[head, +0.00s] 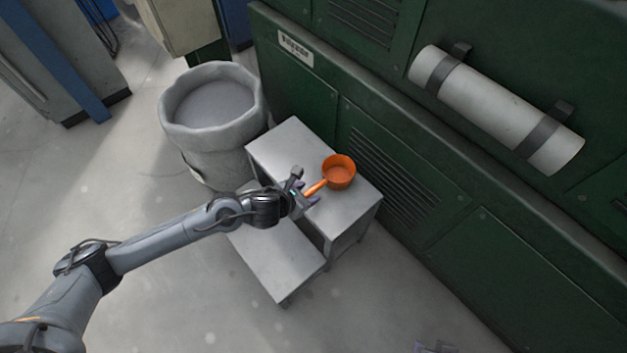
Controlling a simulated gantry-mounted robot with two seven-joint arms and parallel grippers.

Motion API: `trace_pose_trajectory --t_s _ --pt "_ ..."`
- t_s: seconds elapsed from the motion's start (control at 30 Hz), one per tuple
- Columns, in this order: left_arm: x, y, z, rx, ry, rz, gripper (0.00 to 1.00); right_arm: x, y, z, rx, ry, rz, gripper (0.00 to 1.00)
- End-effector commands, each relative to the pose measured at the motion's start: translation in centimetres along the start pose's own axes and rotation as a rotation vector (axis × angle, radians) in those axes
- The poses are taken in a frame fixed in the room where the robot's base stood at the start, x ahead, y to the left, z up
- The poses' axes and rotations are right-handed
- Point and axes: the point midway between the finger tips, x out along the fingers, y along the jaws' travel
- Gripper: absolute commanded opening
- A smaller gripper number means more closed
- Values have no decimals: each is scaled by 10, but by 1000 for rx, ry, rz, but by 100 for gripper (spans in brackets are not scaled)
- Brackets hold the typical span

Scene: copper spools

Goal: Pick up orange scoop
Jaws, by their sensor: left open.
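The orange scoop (339,172) sits on the upper step of a grey metal step stool (290,138). Its cup faces up, and its handle points down and left toward my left gripper. My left gripper (304,192) is open at the handle, with its fingers on either side of the handle's end. Whether the fingers touch the handle cannot be told. A small part of what looks like my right gripper (436,346) shows at the bottom edge, mostly cut off.
A large grey bin (212,150) stands left of the stool. A green cabinet (440,200) with vents rises close behind and right of it. A white cylinder (495,110) is strapped to the cabinet. The floor (180,310) in front is clear.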

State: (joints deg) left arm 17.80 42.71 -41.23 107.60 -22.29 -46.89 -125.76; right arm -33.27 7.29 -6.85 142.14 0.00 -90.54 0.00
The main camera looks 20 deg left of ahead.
Motion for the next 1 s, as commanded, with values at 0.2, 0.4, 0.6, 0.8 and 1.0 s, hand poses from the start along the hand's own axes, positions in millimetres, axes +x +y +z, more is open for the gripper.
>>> trace_pose_trajectory --t_s 0.2,0.4,0.6,0.8,1.0 --pt "20 10 2 116 1 0 52 7 -2 2 6 1 -6 43" --pt "46 10 2 114 0 0 52 20 -4 6 10 0 -9 43" --pt "58 10 3 114 1 0 52 24 -4 7 10 1 -9 43" --pt "76 8 0 111 1 -1 52 38 -4 11 8 2 -7 43" --pt "100 7 0 111 0 1 52 55 -3 17 3 0 -3 43"
